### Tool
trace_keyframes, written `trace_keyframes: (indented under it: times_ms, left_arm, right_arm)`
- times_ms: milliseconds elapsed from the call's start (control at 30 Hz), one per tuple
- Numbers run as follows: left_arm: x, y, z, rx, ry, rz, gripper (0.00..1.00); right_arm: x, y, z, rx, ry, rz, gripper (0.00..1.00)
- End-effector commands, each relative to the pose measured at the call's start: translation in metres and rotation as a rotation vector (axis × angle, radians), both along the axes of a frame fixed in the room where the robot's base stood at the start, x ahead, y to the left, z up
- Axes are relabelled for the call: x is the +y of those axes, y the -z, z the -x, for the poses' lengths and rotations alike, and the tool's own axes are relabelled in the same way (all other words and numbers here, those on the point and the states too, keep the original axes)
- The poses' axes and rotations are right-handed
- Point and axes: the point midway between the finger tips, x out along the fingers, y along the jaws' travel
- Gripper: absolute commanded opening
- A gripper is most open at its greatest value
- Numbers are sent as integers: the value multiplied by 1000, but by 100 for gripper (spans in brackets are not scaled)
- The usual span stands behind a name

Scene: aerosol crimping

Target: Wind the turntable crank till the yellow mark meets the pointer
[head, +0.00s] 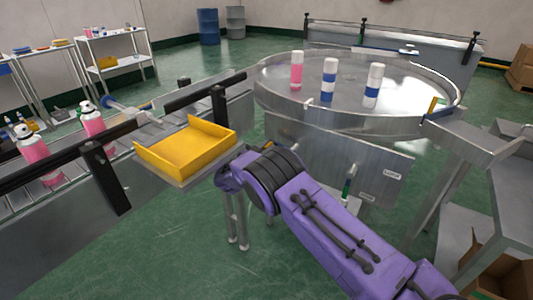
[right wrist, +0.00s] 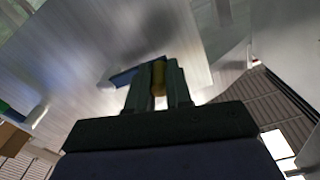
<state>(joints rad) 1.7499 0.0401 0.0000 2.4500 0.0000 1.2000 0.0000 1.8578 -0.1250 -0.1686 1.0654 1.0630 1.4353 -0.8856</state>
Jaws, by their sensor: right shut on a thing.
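The round metal turntable (head: 275,95) stands at the back right, with a pink can and two blue-and-white cans upright on it. The yellow mark (head: 433,105) shows at its right rim, close beside a blue piece (head: 441,113) that looks like the pointer; I cannot tell whether they line up exactly. In the right wrist view, my right gripper (right wrist: 158,88) is shut on a yellow-olive piece (right wrist: 158,74), seemingly the crank handle. A blue bar (right wrist: 124,78) beside it looks like the crank's arm. My left gripper is out of view.
A yellow tray (head: 185,148) is left of my right arm. A conveyor with pink cans (head: 33,150) and dark rails runs along the left. A metal bench (head: 475,140) stands at the right, with a cardboard box (head: 490,265) below. Green floor lies between.

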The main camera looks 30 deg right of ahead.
Motion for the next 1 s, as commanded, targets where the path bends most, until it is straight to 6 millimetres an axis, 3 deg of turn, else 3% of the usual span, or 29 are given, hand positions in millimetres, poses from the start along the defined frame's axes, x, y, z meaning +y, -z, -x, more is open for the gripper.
trace_keyframes:
  times_ms: [100, 133, 200, 567, 833, 1000]
  left_arm:
    - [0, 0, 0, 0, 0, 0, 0]
    - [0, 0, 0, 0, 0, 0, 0]
    - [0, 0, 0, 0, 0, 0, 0]
    - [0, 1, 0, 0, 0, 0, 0]
    - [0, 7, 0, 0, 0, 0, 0]
    - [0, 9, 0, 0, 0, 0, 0]
  right_arm:
    - [0, 2, 0, 8, -3, 2, 0]
    - [1, 2, 0, 9, -3, 2, 26]
    - [1, 3, 0, 10, -3, 2, 45]
    - [9, 4, 3, 11, -4, 0, 45]
    - [66, 5, 26, 12, -5, 1, 45]
    - [91, 5, 37, 10, -4, 1, 45]
